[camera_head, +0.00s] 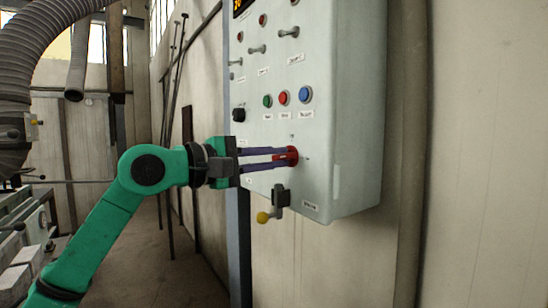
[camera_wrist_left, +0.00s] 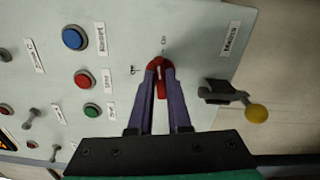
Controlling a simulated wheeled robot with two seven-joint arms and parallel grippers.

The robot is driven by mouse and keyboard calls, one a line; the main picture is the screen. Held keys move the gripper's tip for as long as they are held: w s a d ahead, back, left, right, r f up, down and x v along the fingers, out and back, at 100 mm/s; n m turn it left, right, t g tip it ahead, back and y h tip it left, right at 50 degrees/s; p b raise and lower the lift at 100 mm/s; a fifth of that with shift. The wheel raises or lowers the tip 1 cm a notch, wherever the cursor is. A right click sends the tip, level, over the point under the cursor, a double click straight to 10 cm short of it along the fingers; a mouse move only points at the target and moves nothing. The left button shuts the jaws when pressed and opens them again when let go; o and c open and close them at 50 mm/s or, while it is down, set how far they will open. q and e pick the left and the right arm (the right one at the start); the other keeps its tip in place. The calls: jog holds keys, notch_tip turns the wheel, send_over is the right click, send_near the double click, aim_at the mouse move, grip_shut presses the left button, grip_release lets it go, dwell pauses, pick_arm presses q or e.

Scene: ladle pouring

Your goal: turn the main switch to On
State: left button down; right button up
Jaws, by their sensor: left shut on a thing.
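The main switch is a red rotary knob (camera_head: 293,155) low on the grey control cabinet (camera_head: 340,110). It also shows in the left wrist view (camera_wrist_left: 160,64), with small marks above it and to its left; the upper one seems to read "On". My left gripper (camera_head: 284,159) reaches in from the left, its purple fingers on either side of the red handle, shut on it. In the left wrist view, the handle lies lengthwise between the fingers (camera_wrist_left: 160,80), roughly in line with the upper mark. The fingers hide part of the knob. My right gripper is not in view.
Green, red and blue push buttons (camera_head: 283,97) sit above the switch, with a black knob (camera_head: 239,115) to their left. A lever with a yellow ball end (camera_head: 264,217) sticks out below. Several small toggles are higher up. The floor left of the cabinet is open.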

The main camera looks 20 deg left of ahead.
pick_arm(q)
jog(key=shift+f+m, duration=0.15)
jog(key=shift+m, duration=0.95)
jog(key=c, duration=0.9)
grip_release()
jog(key=shift+o, duration=0.2)
jog(key=shift+s, duration=0.1)
